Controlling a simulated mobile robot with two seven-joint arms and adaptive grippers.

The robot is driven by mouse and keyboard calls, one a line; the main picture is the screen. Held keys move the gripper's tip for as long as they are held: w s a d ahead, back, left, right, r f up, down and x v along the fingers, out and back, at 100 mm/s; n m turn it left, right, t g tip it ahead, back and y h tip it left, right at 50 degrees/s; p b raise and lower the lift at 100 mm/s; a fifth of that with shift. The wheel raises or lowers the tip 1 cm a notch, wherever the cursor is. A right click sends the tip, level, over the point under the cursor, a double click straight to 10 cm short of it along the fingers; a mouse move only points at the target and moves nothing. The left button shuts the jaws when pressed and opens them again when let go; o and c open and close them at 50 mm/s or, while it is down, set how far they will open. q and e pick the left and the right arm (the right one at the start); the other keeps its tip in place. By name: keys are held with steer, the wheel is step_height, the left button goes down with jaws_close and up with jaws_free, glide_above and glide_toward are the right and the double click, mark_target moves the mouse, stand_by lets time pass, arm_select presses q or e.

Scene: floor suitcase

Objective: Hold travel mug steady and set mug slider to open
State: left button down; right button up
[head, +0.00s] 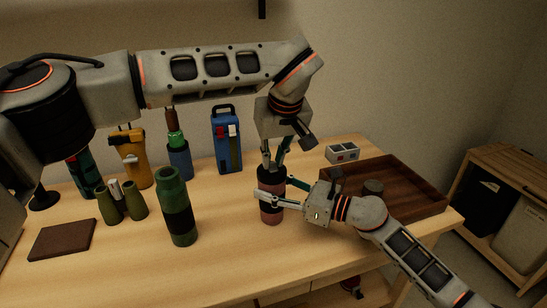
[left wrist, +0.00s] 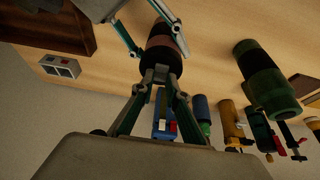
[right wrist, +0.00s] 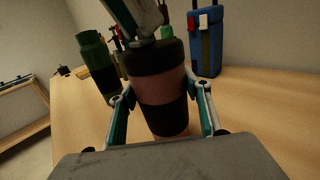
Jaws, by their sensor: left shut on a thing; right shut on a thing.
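The travel mug (head: 271,213) stands upright on the wooden table, pinkish-brown with dark bands and a dark top. It also shows in the right wrist view (right wrist: 161,98) and the left wrist view (left wrist: 163,47). My right gripper (head: 272,200) is shut around the mug's body from the right, one finger on each side in the right wrist view (right wrist: 161,112). My left gripper (head: 272,165) points down at the mug's top and is shut, its fingertips close together at the lid in the left wrist view (left wrist: 158,72). The slider is hidden behind these fingertips.
A green bottle (head: 171,190), olive binoculars (head: 110,203) and a brown flat block (head: 62,240) are left of the mug. A blue case (head: 227,140) stands behind. A wooden tray (head: 407,181) and a small white box (head: 342,152) are at right. The front table strip is clear.

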arm_select(q)
steer(key=shift+w+a, duration=0.2)
steer(key=shift+w, duration=0.3)
steer(key=shift+w+a, duration=0.2)
steer(key=shift+w, duration=0.3)
steer(key=c, duration=2)
jaws_free()
steer(key=shift+o, duration=0.2)
steer(key=shift+d, duration=0.1)
steer(key=v, duration=1.2)
arm_select(e)
steer(key=o, duration=1.4)
